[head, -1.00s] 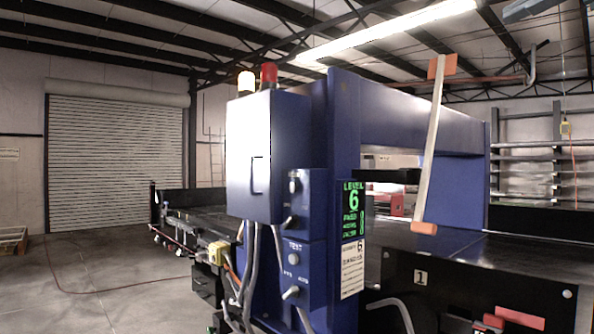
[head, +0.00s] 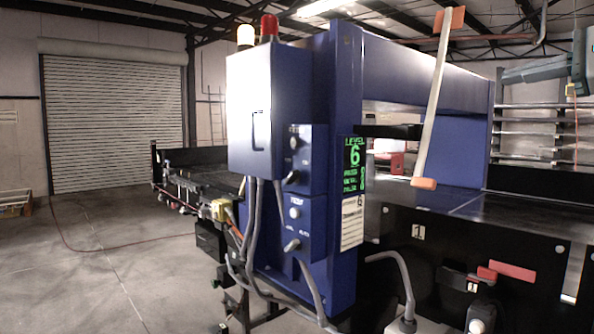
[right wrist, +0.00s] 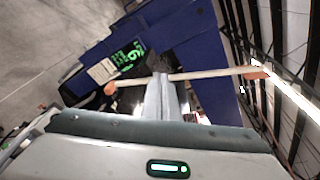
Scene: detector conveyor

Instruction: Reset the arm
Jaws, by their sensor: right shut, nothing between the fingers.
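My right gripper (head: 506,77) comes in at the upper right of the head view, pointing left. It is grey-green, to the right of the rod and apart from it in the picture. In the right wrist view its fingers (right wrist: 160,82) are shut with nothing between them. A pale rod with orange ends (head: 430,105) stands slightly tilted in front of the blue detector's opening. In the right wrist view the rod (right wrist: 215,73) runs across behind the fingertips; contact cannot be told. The blue detector (head: 343,80) carries a green "LEVEL 6" display (head: 354,165). My left gripper is not in view.
A dark conveyor bed (head: 465,200) runs through the detector. A control box (head: 268,110) with red and amber lamps and hanging cables is on its left side. A red handle (head: 512,271) is on the front right. Open floor (head: 100,260) lies at the left.

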